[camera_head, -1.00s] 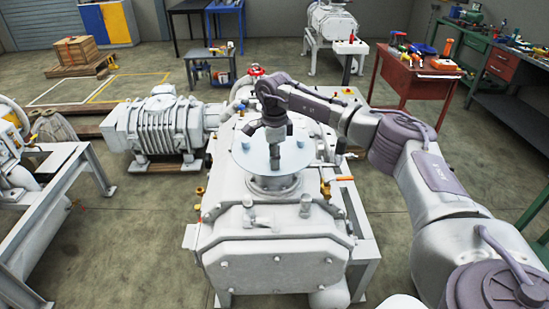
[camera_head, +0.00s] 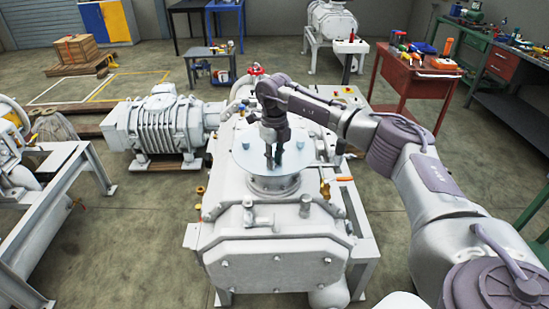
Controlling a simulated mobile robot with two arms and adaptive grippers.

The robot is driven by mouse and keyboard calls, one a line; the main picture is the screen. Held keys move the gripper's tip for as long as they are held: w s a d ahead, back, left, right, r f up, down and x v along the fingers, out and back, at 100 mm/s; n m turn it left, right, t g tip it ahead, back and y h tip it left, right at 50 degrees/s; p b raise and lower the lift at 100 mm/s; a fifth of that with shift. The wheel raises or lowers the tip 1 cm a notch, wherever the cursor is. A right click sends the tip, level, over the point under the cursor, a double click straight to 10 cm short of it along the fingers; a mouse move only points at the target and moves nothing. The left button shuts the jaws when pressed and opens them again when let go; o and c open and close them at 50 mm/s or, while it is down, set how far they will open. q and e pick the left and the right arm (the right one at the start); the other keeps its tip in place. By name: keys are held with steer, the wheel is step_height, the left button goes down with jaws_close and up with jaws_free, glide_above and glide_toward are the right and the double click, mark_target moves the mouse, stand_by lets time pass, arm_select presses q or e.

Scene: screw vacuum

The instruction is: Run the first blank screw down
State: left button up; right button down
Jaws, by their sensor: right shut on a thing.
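A round, pale blue-grey blank plate (camera_head: 252,166) lies flat on the round flange on top of the large white pump (camera_head: 270,235). Small screw heads show on it, one at the left (camera_head: 245,146) and one at the right (camera_head: 301,145). Whether the screw is seated cannot be told. My left gripper does not show.
A red valve handwheel (camera_head: 256,70) and small brass fittings stand around the pump. A grey ribbed motor unit (camera_head: 162,125) stands to the left. A red tool cart (camera_head: 415,85) and a workbench (camera_head: 500,95) are at the right. The floor between is clear.

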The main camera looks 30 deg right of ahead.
steer(key=m, duration=0.5)
steer(key=shift+w+r+p, duration=0.15)
steer(key=shift+r+p, duration=0.05)
steer(key=shift+p, duration=0.1)
stand_by(0.4)
steer(key=c, duration=1.1)
jaws_free()
steer(key=shift+f, duration=0.1)
steer(key=shift+o, duration=0.2)
step_height(320, 180, up, 12)
